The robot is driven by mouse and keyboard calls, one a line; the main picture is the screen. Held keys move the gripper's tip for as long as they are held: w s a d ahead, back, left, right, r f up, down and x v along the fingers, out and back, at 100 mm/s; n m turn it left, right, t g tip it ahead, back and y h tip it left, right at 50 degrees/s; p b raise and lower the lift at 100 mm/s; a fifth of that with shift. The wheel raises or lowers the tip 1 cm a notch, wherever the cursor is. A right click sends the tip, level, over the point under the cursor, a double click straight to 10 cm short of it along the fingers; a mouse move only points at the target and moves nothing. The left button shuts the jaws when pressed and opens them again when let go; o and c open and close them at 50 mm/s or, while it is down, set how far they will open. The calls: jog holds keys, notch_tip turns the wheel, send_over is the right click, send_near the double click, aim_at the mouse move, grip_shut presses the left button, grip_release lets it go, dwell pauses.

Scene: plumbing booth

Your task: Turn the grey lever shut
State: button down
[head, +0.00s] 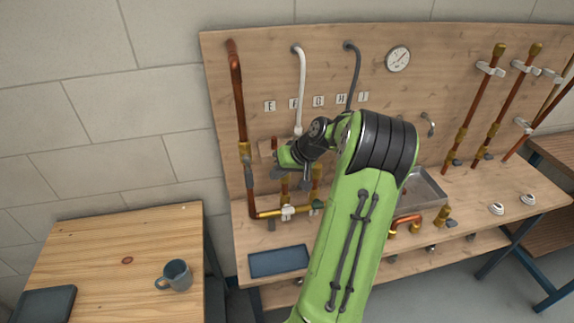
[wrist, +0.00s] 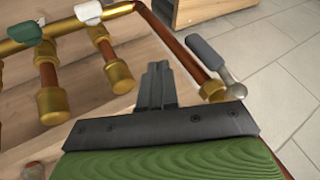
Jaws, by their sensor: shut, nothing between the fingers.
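The grey lever (wrist: 207,58) shows in the wrist view, right of my gripper (wrist: 158,75). It sits by a brass nut (wrist: 212,91) on the copper pipe and lies roughly along that pipe. A shiny rounded metal part is at its near end. My gripper is shut and empty, its fingers apart from the lever with the pipe between them in the picture. In the head view, a small grey part on the left copper pipe (head: 238,100) looks like the lever (head: 249,178). My green hand is just right of that pipe; its fingertips are hard to make out there.
A green handle (wrist: 55,28) and a white clip (wrist: 88,12) sit on the brass pipe, with brass stubs below. A blue tray (head: 279,261) lies on the bench front. A mug (head: 178,275) stands on the left table.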

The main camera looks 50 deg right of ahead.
aim_at(248, 172)
jog(key=w+a, duration=0.2)
jog(key=a, duration=0.1)
jog(key=shift+w+a+f, duration=0.1)
jog(key=shift+w+f, duration=0.1)
jog(key=shift+w, duration=0.2)
